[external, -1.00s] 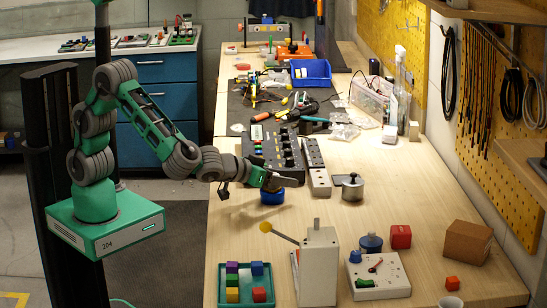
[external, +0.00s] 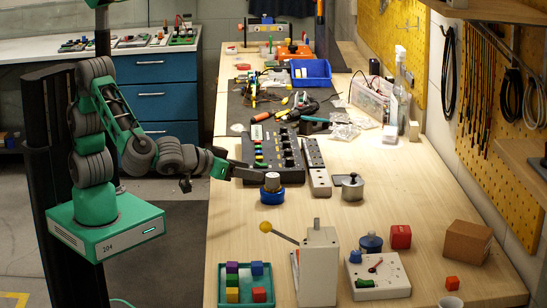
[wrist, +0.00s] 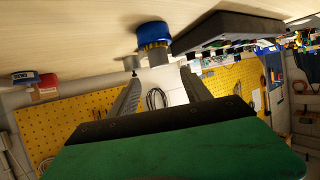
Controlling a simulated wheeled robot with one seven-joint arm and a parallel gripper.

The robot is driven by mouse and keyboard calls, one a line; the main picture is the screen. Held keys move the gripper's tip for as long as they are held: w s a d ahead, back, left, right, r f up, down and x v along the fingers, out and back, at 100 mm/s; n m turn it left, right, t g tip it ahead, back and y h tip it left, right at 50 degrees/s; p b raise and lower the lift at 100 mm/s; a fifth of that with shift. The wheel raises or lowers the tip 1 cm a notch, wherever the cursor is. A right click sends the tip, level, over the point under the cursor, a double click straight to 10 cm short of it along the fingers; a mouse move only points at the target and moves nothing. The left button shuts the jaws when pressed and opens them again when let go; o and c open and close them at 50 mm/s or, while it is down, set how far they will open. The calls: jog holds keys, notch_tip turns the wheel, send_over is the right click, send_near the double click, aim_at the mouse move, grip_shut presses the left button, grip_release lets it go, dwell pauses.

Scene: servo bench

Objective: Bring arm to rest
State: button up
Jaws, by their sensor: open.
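The blue holder also shows in the wrist view (wrist: 152,30), past the fingertips, with nothing between the fingers.
A black control box (external: 268,150) with colored buttons stands just behind the blue holder, beside a grey strip (external: 316,168). A metal pot (external: 352,188) is to the right. A white lever box (external: 318,265) and a green tray (external: 245,296) are at the front. The bench's left edge is close.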

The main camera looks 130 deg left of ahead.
jog(key=s+d+f+m+h+p, duration=0.1)
jog(key=d+h, duration=0.1)
jog(key=d+f+m+h+p, duration=0.1)
jog(key=d+m+h, duration=0.1)
jog(key=s+d+m+t+h, duration=0.1)
jog(key=d+m+h, duration=0.1)
jog(key=shift+s+d+f+p, duration=0.25)
jog(key=shift+s+f+p, duration=0.1)
jog(key=shift+f+p, duration=0.05)
jog(key=s+d+m+h+p, duration=0.1)
jog(key=s+d+m+h, duration=0.2)
jog(key=d, duration=0.4)
jog(key=s+d+f+m+h+p, duration=0.1)
jog(key=s+d+m+h, duration=0.2)
jog(key=s+d+m, duration=0.3)
jog(key=shift+s+d+f+g+h, duration=0.25)
jog(key=shift+s+d, duration=0.2)
jog(key=shift+d, duration=0.25)
jog(key=shift+r, duration=0.1)
